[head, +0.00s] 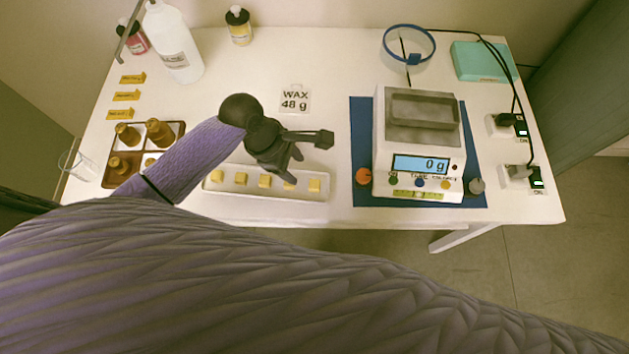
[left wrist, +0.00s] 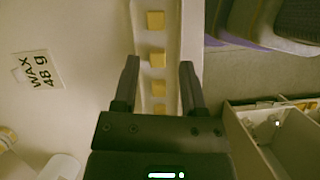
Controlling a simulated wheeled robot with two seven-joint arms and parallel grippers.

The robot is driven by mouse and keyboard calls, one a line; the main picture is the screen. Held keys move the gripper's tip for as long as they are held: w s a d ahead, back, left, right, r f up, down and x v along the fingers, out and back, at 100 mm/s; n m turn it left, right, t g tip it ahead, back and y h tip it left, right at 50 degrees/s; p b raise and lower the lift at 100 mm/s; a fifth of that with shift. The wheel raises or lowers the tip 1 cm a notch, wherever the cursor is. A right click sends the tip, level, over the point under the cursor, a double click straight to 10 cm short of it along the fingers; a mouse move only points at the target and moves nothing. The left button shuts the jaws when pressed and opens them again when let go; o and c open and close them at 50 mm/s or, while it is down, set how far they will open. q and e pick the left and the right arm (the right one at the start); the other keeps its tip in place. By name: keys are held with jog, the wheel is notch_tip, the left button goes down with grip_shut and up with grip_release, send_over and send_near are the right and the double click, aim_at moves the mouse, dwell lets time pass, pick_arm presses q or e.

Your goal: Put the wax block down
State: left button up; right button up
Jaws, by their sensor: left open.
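Several yellow wax blocks (head: 264,181) sit in a row in a long white tray (head: 228,190) near the table's front edge. My left gripper (head: 286,165) is above the tray, over its right half, with its fingers pointing down. In the left wrist view the open fingers (left wrist: 159,85) stand on either side of the tray, with wax blocks (left wrist: 158,60) visible between and beyond them. No block is seen gripped, and how high the fingertips are above the blocks is hard to tell. My right gripper is not in view.
A scale (head: 421,140) reading 0 g stands on a blue mat (head: 361,130) to the right. A card (head: 294,99) reads "WAX 48 g". A brown divided box (head: 122,178), bottles (head: 174,50) and a glass (head: 77,165) are at left. Cables and a teal box (head: 483,62) are at right.

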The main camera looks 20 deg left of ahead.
aim_at(314, 184)
pick_arm(q)
jog(key=shift+w+a+n, duration=0.35)
jog(key=shift+w+n, duration=0.1)
jog(key=shift+n, duration=0.25)
jog(key=shift+d+f+b, duration=0.15)
jog(key=shift+f+b, duration=0.15)
jog(key=shift+b, duration=0.05)
jog(key=b+x, duration=0.5)
jog(key=x, duration=0.4)
jog(key=shift+s+d, duration=0.2)
jog(key=shift+d, duration=0.05)
jog(key=shift+r, duration=0.1)
grip_shut()
